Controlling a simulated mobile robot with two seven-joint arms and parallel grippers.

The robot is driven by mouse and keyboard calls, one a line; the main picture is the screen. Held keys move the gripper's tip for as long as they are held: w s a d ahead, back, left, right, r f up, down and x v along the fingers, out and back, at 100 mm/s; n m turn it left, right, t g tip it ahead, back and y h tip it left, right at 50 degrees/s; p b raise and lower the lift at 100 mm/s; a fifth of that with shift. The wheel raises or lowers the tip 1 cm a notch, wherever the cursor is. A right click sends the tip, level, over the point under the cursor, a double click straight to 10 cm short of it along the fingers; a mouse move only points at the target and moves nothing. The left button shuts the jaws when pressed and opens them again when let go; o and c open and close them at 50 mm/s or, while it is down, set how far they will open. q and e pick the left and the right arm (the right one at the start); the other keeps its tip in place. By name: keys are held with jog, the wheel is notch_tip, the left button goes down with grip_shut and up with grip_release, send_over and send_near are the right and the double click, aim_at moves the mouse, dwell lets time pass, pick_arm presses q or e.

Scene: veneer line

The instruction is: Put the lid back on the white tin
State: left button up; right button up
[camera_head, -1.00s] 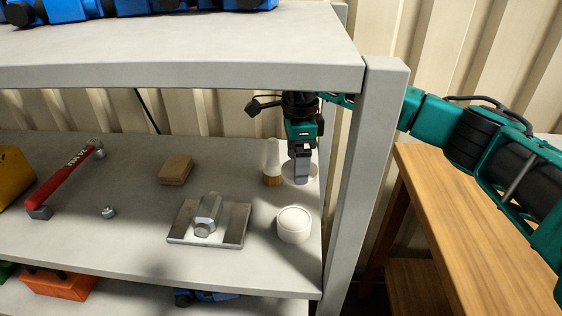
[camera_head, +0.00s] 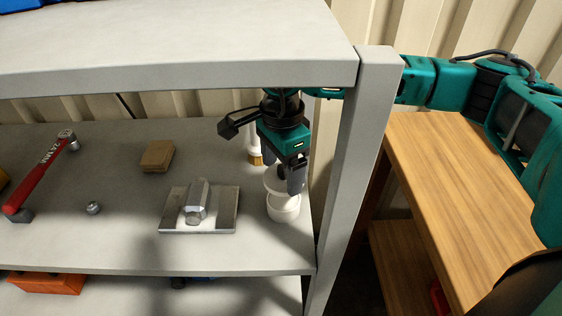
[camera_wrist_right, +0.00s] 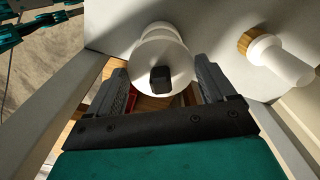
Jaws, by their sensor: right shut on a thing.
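The white tin (camera_head: 284,210) stands on the middle shelf near its right end. The white lid (camera_head: 271,183) is just above the tin, over its back part. In the head view I cannot tell whether lid and tin touch. My right gripper (camera_head: 293,183) is shut on the lid from above and partly hides it. In the right wrist view, the lid (camera_wrist_right: 150,68) is a pale disc with a dark knob, between the fingers (camera_wrist_right: 162,88). A white rounded shape behind it seems to be the tin. My left gripper is not in view.
A brush (camera_head: 255,150) with a white handle stands behind the tin. A metal plate with a block (camera_head: 222,211) lies to the left. The shelf post (camera_head: 350,170) is close on the right, and the upper shelf (camera_head: 200,75) overhangs. A hammer (camera_head: 45,170) lies far left.

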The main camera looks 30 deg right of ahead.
jog(key=b, duration=0.2)
send_over(282, 200)
notch_tip(282, 200, down, 4)
jog(key=shift+f, duration=0.25)
jog(key=shift+f+b, duration=0.55)
jog(key=shift+b, duration=0.2)
jog(key=shift+b, duration=0.45)
dwell(0.6)
jog(key=shift+f+b, duration=0.2)
jog(key=shift+b, duration=0.35)
dwell(0.9)
dwell(0.4)
jog(key=o, duration=0.9)
jog(key=shift+c, duration=0.2)
jog(key=shift+r, duration=0.1)
